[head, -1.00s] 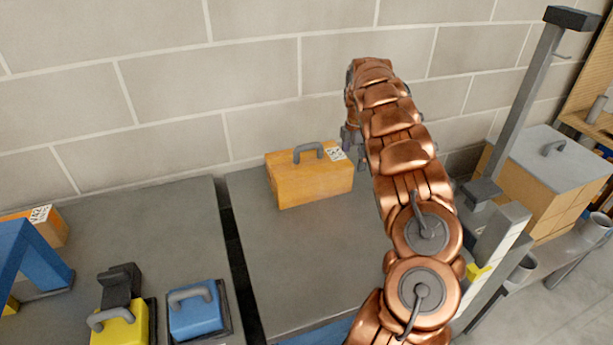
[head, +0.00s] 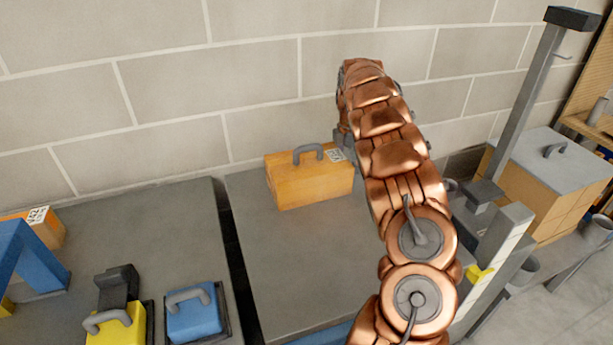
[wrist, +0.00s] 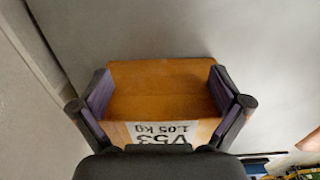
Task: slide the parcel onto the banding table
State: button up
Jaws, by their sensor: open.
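The parcel (head: 300,185) is an orange-brown box with a grey handle and a white label. It stands upright on the right-hand grey table (head: 300,270), near the wall and close to the table's left edge. In the wrist view the parcel (wrist: 160,85) fills the space between my fingers, with its label reading V53, 1.05 kg. My gripper (wrist: 160,95) is open, one purple-padded finger on each side; I cannot tell whether the pads touch. In the head view my gripper (head: 342,140) is at the parcel's right end, partly hidden by my arm.
A dark gap (head: 236,265) separates this table from the left table (head: 150,225). That one carries a blue arch (head: 40,262), a labelled orange box (head: 45,225), a yellow box (head: 118,328) and a blue box (head: 193,316). A grey post (head: 525,110) stands at right.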

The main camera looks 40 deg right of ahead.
aim_at(295, 172)
jog(key=shift+w+a+f+b, duration=0.1)
jog(key=shift+w+a+b, duration=0.5)
jog(key=shift+a, duration=0.85)
jog(key=shift+w+a+r+b, duration=0.1)
jog(key=shift+w+a+b, duration=0.2)
jog(key=shift+a+b, duration=0.85)
jog(key=shift+w+a+f+b, duration=0.1)
jog(key=shift+w+a+b, duration=0.3)
jog(key=shift+a, duration=1.4)
jog(key=shift+w+a+b, duration=0.35)
jog(key=shift+w+a, duration=0.05)
jog(key=shift+a, duration=0.85)
jog(key=shift+w+a+b, duration=0.35)
jog(key=shift+w+a, duration=0.1)
jog(key=shift+a, duration=0.8)
jog(key=shift+w+a+b, duration=0.35)
jog(key=shift+w+a, duration=0.05)
jog(key=shift+a, duration=0.85)
jog(key=shift+w+a+b, duration=0.2)
jog(key=shift+a, duration=0.4)
jog(key=shift+w+a+b, duration=0.15)
jog(key=shift+w+a, duration=0.05)
jog(key=shift+a, duration=0.4)
